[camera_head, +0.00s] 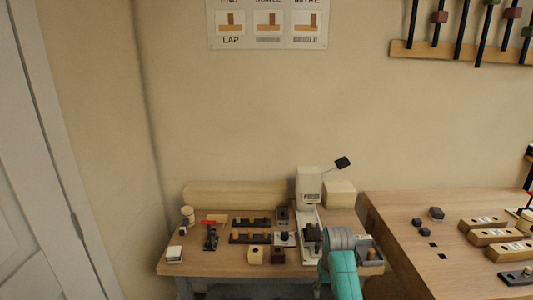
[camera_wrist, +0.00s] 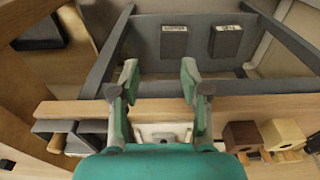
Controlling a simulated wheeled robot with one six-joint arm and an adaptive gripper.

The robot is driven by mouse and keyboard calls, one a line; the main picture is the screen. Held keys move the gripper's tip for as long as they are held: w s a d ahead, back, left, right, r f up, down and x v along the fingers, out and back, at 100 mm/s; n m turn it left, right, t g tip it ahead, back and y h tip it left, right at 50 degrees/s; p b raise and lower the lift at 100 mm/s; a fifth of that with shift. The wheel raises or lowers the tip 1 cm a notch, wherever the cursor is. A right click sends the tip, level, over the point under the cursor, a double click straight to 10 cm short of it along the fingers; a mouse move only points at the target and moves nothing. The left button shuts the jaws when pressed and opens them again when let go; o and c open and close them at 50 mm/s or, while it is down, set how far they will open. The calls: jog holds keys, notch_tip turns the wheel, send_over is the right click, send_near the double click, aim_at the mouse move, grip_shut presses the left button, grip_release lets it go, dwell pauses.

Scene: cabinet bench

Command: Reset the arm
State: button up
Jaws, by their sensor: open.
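My gripper (camera_wrist: 160,78) shows in the wrist view with its two green fingers apart and nothing between them. It hangs over the front edge (camera_wrist: 255,104) of a wooden bench. In the head view my teal and grey arm reaches over the right front of the small workbench (camera_head: 205,268). The gripper's fingers cannot be made out there.
A white press (camera_head: 309,187) stands at the back of the small bench, with several blocks and dark racks (camera_head: 250,238) to its left. A larger bench (camera_head: 400,210) is at the right. In the wrist view, two dark labelled boxes (camera_wrist: 174,42) lie beyond the fingers.

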jog(key=s+f+t, duration=0.5)
jog(key=s+f, duration=1.3)
jog(key=f, duration=0.2)
jog(key=s+f+t, duration=0.1)
jog(key=s+t, duration=0.1)
jog(key=s, duration=0.8)
jog(key=s+r+t, duration=0.2)
jog(key=s+r, duration=0.2)
jog(key=s, duration=0.5)
jog(key=s+r+t, duration=0.1)
jog(key=s+r, duration=0.3)
jog(key=s, duration=0.4)
jog(key=s+r+t, duration=0.2)
jog(key=s+r, duration=0.4)
jog(key=r, duration=0.3)
jog(key=s+r+t, duration=0.2)
jog(key=s+r, duration=0.4)
jog(key=r, duration=0.3)
jog(key=shift+r, duration=0.35)
jog(key=shift+c, duration=0.4)
